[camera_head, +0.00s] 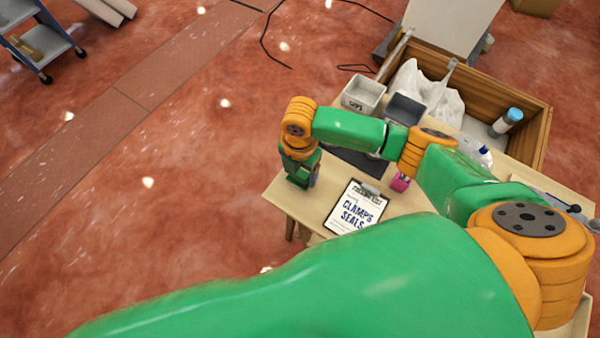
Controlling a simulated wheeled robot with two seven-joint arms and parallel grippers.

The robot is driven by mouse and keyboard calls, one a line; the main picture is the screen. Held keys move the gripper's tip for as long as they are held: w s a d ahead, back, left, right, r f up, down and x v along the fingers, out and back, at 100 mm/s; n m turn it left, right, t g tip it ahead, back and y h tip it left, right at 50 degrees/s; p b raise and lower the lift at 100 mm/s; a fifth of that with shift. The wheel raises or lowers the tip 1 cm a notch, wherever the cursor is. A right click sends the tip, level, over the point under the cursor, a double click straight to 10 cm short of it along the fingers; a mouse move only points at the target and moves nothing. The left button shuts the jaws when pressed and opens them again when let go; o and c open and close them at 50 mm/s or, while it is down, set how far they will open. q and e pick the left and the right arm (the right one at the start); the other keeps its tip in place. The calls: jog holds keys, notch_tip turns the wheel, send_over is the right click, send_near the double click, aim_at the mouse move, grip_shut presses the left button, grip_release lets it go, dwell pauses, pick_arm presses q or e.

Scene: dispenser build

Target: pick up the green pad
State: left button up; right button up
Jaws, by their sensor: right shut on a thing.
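My right gripper (302,177) points down over the left corner of the light wooden table (284,198). It is shut on a small dark green piece, which I take to be the green pad (298,182). The fingers and wrist hide much of the piece, and its colour is close to that of my arm. I cannot tell whether it touches the tabletop. My left gripper is not in view.
A clipboard (357,208) reading "CLAMPS SEALS" lies right of the gripper, near a pink item (400,183). A dark mat (352,160), a light grey bin (363,95) and a dark bin (405,108) are behind. A wooden crate (540,135) stands at the back right.

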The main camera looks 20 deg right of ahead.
jog(key=s+d+r, duration=0.5)
jog(key=d+r, duration=0.6)
jog(key=d, duration=0.2)
jog(key=shift+s+r, duration=0.2)
jog(key=shift+r, duration=0.15)
